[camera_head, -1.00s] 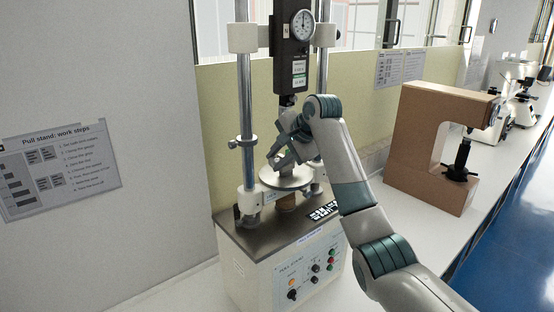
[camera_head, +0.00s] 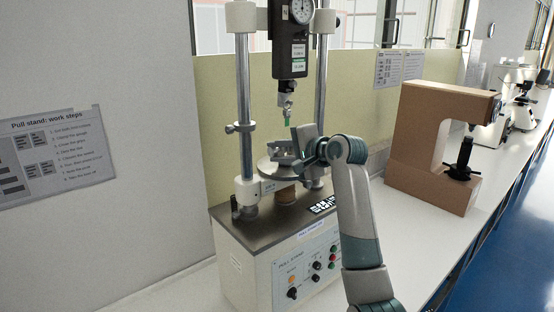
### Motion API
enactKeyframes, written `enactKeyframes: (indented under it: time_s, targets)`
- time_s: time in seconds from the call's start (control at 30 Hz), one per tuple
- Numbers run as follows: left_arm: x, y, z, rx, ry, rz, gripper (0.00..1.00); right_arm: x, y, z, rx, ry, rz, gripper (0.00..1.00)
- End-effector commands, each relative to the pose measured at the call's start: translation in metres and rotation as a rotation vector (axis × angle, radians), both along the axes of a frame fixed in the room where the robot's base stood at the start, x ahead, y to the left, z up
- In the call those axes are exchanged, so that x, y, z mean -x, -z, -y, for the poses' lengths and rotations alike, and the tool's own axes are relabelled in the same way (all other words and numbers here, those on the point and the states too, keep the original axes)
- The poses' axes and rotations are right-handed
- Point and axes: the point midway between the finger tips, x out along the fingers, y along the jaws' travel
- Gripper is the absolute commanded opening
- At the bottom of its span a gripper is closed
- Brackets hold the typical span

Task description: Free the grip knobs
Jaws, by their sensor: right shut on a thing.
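The pull stand (camera_head: 290,262) has two steel columns and a dark force gauge (camera_head: 292,55) with a round dial. A small metal upper grip (camera_head: 285,101) hangs below the gauge, with a small green piece under it. A round metal plate (camera_head: 268,167) sits low between the columns. My right gripper (camera_head: 296,148) is just above this plate, at the lower grip, and is shut on what looks like a grip knob. The fingers and wrist hide the knob and most of the lower grip. My left gripper is not in view.
The stand's front panel has several knobs and buttons (camera_head: 317,265). A brown C-shaped tester (camera_head: 425,150) stands to the right on the white bench (camera_head: 398,225). Microscopes (camera_head: 515,90) stand farther back. A work-steps sheet (camera_head: 55,157) hangs on the left wall.

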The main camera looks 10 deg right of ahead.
Motion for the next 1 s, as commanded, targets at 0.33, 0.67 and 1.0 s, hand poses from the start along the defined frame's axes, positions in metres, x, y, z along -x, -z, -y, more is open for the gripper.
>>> enactKeyframes:
  time_s: [0.33,0.67,1.0]
  targets:
    - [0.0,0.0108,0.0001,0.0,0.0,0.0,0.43,0.0005,0.0033,0.0004,-0.043,-0.001,0.062,0.02]
    - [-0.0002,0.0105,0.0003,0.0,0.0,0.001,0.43,0.0004,0.0032,0.0003,-0.043,-0.001,0.062,0.34]
    - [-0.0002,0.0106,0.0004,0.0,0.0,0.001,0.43,0.0005,0.0025,0.0003,-0.042,-0.001,0.063,0.43]
